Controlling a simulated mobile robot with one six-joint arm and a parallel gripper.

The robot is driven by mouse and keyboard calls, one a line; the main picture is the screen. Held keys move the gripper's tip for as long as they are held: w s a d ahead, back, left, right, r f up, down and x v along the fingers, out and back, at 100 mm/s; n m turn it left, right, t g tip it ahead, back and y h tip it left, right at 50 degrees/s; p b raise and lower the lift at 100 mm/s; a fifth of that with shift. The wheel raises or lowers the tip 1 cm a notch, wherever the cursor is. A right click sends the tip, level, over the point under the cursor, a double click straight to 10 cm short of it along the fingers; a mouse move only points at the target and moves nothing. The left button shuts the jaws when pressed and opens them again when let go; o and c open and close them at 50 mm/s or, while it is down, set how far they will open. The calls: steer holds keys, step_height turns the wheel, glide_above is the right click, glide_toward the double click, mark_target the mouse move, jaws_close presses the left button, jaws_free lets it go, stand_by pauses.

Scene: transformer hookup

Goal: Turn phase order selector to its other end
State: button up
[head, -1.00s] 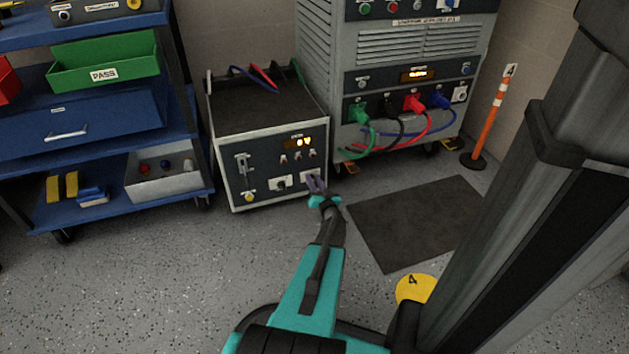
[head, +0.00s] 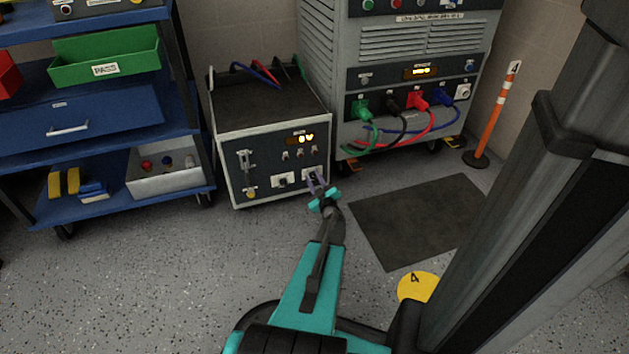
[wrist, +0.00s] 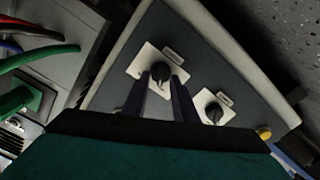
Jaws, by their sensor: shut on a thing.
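The grey test unit (head: 232,178) stands on the floor with two black rotary knobs on white plates low on its front panel. My gripper (head: 314,181) is at the right-hand plate (head: 320,172) in the head view and hides most of its knob. In the wrist view the fingers (wrist: 163,80) are shut on the black knob (wrist: 160,77) of one plate. The second knob (wrist: 214,113) is free, beside it to the lower right; it also shows in the head view (head: 283,182). The labels are too small to read, so I cannot tell which is the phase order selector.
A tall grey cabinet (head: 400,75) with green, black, red and blue plugs stands behind. A blue shelf cart (head: 110,130) is at left. An orange post (head: 490,120) and dark floor mat (head: 420,220) are at right. Open floor lies in front.

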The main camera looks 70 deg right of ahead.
steer(key=shift+w+f+n+b, duration=0.1)
steer(key=shift+n+b, duration=0.25)
steer(key=shift+n, duration=0.75)
steer(key=o, duration=1.1)
steer(key=shift+c, duration=0.2)
steer(key=shift+a, duration=0.1)
steer(key=p+v, duration=0.4)
steer(key=v, duration=0.9)
steer(key=shift+s+a, duration=0.25)
steer(key=shift+p, duration=0.3)
